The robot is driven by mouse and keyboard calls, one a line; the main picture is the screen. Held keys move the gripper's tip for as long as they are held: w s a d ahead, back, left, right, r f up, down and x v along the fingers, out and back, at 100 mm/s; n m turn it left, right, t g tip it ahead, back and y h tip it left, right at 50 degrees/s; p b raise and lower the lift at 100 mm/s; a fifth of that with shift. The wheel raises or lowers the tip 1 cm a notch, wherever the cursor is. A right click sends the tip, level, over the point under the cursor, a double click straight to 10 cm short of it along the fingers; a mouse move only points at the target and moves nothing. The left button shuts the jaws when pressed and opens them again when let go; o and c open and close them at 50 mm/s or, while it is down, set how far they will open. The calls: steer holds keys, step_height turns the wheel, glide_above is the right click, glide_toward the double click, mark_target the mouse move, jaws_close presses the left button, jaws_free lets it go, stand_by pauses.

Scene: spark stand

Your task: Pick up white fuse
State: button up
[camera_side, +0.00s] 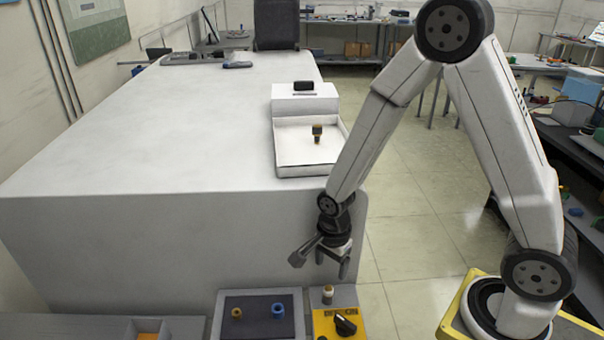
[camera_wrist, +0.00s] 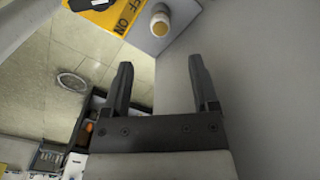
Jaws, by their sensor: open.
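The white fuse (camera_side: 328,293) stands upright on a small grey block beside the yellow switch panel. In the wrist view the white fuse (camera_wrist: 160,20) shows a yellowish end and lies beyond the fingertips, roughly centred between them. My gripper (camera_side: 332,266) points down above the fuse, apart from it. In the wrist view my gripper (camera_wrist: 160,62) is open with nothing between its fingers.
The yellow OFF/ON panel (camera_side: 325,321) carries a black knob (camera_side: 345,325). A dark panel (camera_side: 258,328) left of it holds a yellow ring (camera_side: 237,313) and a blue ring (camera_side: 278,310). A white tray (camera_side: 292,172) on the large table holds a yellow-and-black part (camera_side: 317,133).

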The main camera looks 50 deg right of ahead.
mark_target(328, 288)
steer(key=shift+f, duration=1.25)
steer(key=shift+f, duration=0.1)
steer(key=shift+a+f, duration=0.15)
steer(key=shift+f, duration=2.35)
jaws_close()
